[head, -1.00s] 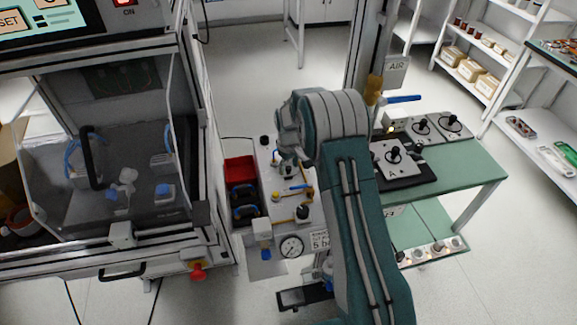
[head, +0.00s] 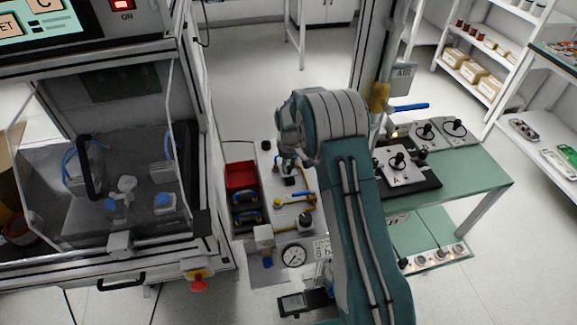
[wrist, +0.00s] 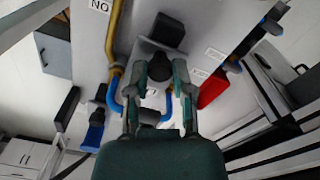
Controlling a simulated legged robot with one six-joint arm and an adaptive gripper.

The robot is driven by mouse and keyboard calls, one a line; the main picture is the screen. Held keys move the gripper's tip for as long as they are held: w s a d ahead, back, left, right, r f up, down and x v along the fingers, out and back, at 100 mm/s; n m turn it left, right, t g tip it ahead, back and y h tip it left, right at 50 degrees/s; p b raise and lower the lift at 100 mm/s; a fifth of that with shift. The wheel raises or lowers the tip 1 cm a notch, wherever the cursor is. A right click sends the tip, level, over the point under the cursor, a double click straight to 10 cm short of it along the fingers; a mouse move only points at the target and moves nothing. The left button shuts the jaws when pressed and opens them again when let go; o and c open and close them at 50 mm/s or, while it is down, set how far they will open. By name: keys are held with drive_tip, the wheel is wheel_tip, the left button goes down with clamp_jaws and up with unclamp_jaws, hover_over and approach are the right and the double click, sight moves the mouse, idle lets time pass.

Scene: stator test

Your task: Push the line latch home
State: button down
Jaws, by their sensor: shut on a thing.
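In the wrist view my gripper (wrist: 159,72) has its two green fingers closed on a small black knob-like part (wrist: 157,76), in front of a light grey panel (wrist: 205,18). I cannot tell for certain whether this part is the line latch; no readable label marks it as such. A larger black block (wrist: 165,30) sits on the panel just beyond the fingertips. In the head view my gripper (head: 288,165) is over the panel (head: 266,168), and its wrist and arm hide part of it.
A red bin (head: 241,175) stands left of the panel, with blue-handled valves and yellow pipe beside it. A pressure gauge (head: 294,256) is at its near end. A glazed machine (head: 120,245) stands left. A green bench (head: 465,187) and the AIR post (head: 385,75) are right.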

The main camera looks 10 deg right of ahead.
sight(289, 167)
drive_tip(key=shift+c, duration=2.4)
unclamp_jaws()
drive_tip(key=shift+f, duration=0.1)
wheel_tip(289, 167, up, 12)
